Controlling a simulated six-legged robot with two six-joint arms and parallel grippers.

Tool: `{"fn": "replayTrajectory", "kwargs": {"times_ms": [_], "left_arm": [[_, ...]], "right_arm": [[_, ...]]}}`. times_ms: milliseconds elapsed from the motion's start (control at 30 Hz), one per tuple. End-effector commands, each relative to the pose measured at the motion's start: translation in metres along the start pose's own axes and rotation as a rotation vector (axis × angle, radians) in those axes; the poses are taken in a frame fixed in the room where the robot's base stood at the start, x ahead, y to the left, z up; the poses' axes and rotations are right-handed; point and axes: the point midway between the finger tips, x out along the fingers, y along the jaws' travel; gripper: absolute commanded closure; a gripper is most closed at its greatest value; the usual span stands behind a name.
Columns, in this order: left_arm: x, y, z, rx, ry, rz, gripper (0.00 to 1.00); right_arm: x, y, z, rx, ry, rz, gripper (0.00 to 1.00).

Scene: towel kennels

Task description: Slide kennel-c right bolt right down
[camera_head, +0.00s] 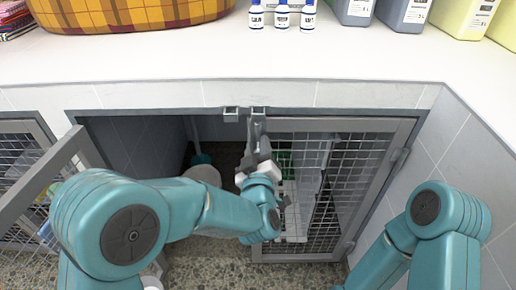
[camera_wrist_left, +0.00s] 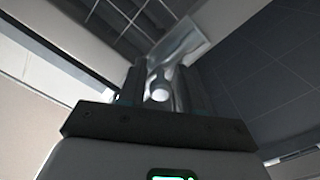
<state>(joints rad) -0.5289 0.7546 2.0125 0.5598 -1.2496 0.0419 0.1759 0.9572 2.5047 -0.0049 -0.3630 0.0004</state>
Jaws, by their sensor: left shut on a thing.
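The right mesh door (camera_head: 408,135) of the kennel stands in its grey frame below the counter. A grey metal bolt (camera_head: 257,122) runs upright at the door's upper left corner, by a bracket on the top rail. My left gripper (camera_head: 254,152) is at this bolt, in front of the door's left edge. In the left wrist view, the gripper (camera_wrist_left: 155,88) is shut on the shiny rounded bolt (camera_wrist_left: 160,82) between its fingers. My fingers hide part of the bolt. Only the arm links of my right arm show, at the lower right; its gripper is out of view.
The left mesh door (camera_head: 62,165) stands swung open, leaving a dark opening. A white counter (camera_head: 180,65) overhangs the front, with a woven basket (camera_head: 130,12), small bottles (camera_head: 283,17) and jugs (camera_head: 404,12). A tiled wall (camera_head: 445,125) closes off the right side.

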Motion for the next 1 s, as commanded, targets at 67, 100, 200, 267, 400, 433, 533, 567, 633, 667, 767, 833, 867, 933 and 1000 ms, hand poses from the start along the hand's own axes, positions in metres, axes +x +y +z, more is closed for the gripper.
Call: {"fn": "replayTrajectory", "kwargs": {"times_ms": [67, 100, 200, 267, 400, 433, 533, 567, 633, 667, 767, 833, 867, 933, 1000], "left_arm": [[0.001, -0.01, 0.015, -0.006, -0.001, -0.001, 1.0], [0.001, -0.011, 0.017, -0.007, -0.001, -0.001, 1.0], [0.001, -0.011, 0.016, -0.007, -0.002, -0.002, 1.0], [0.001, -0.01, 0.015, -0.007, -0.004, -0.003, 1.0], [0.001, -0.011, 0.016, -0.007, -0.007, -0.004, 1.0], [0.001, -0.011, 0.016, -0.007, -0.007, -0.004, 0.56], [0.001, -0.011, 0.016, -0.005, -0.006, -0.003, 0.54], [0.001, -0.011, 0.016, -0.005, -0.005, -0.003, 0.54], [0.001, -0.01, 0.015, -0.004, -0.004, -0.003, 0.54], [0.001, -0.01, 0.015, -0.004, -0.003, -0.002, 0.54], [-0.001, -0.01, 0.015, -0.003, -0.003, -0.001, 0.54], [-0.006, -0.009, 0.015, -0.003, -0.002, 0.0, 0.54], [-0.01, -0.009, 0.015, -0.002, -0.003, 0.0, 0.54], [-0.022, -0.009, 0.015, -0.001, -0.004, 0.0, 0.54], [-0.039, -0.008, 0.015, -0.002, -0.005, 0.002, 0.54]], "right_arm": [[0.018, 0.006, 0.0, 0.0, 0.0, 0.0, 0.57], [0.02, 0.007, 0.0, 0.0, -0.001, 0.0, 0.57], [0.019, 0.007, 0.0, 0.0, -0.001, 0.0, 0.57], [0.018, 0.006, 0.0, 0.0, 0.0, 0.0, 0.57], [0.018, 0.006, 0.0, 0.0, 0.0, 0.0, 0.57], [0.018, 0.006, 0.0, 0.0, 0.0, 0.0, 0.57], [0.018, 0.006, 0.0, 0.0, 0.0, 0.0, 0.57], [0.018, 0.006, 0.0, 0.0, 0.0, 0.0, 0.57], [0.018, 0.006, 0.0, 0.0, 0.0, 0.0, 0.57], [0.018, 0.006, 0.0, 0.0, 0.0, 0.0, 0.57], [0.017, 0.006, 0.0, 0.0, 0.0, 0.0, 0.57], [0.017, 0.006, 0.0, 0.0, 0.0, 0.0, 0.57], [0.017, 0.006, 0.0, 0.0, 0.0, 0.0, 0.57], [0.017, 0.006, 0.0, 0.0, 0.0, 0.0, 0.57], [0.017, 0.006, 0.0, 0.0, 0.0, 0.0, 0.57]]}}
